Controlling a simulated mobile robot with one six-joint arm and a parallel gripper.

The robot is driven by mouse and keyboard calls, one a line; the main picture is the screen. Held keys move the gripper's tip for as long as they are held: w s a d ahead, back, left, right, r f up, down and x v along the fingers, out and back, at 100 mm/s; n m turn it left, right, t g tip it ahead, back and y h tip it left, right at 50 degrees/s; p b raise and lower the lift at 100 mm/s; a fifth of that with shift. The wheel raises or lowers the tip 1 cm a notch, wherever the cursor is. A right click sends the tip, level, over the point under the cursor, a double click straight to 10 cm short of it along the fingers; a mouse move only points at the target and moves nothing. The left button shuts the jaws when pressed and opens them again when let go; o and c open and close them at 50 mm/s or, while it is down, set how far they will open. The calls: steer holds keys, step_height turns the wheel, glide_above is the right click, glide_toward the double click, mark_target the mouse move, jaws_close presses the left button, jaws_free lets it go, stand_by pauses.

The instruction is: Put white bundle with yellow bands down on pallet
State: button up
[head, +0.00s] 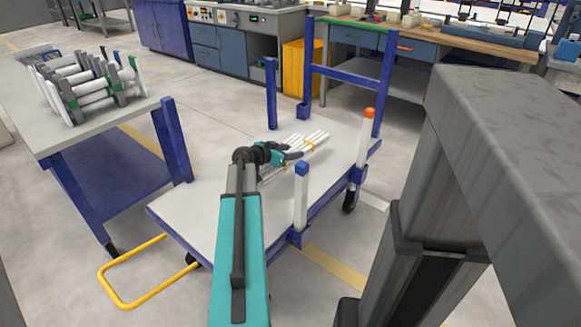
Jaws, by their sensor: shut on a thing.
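The white bundle with yellow bands (312,145) is a group of several white pipes tied with yellow bands. It is over the pale top of the blue-framed cart (200,205), which looks like the pallet. My gripper (288,155) is shut on the bundle near its middle. My gripper and arm hide part of the bundle. I cannot tell whether the bundle touches the cart top or is slightly above it.
Posts with a blue cap (301,195) and an orange cap (367,135) stand on the cart's right side. A table (70,135) at left holds a rack of white pipes (95,88). The cart's near-left top is clear.

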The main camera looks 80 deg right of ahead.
mark_target(267, 169)
steer(key=shift+f, duration=0.8)
step_height(267, 169, down, 3)
steer(key=shift+f+b, duration=0.2)
steer(key=shift+b, duration=0.45)
steer(key=shift+f+b, duration=0.5)
steer(key=shift+f, duration=0.1)
steer(key=shift+f, duration=0.15)
steer(key=o, duration=1.3)
steer(key=shift+o, duration=0.2)
steer(key=shift+p, duration=0.7)
steer(key=p+v, duration=0.1)
steer(key=v, duration=1.2)
steer(key=shift+w+a+r+p, duration=0.1)
steer(key=shift+a+r+p, duration=0.15)
steer(key=shift+a+p, duration=0.1)
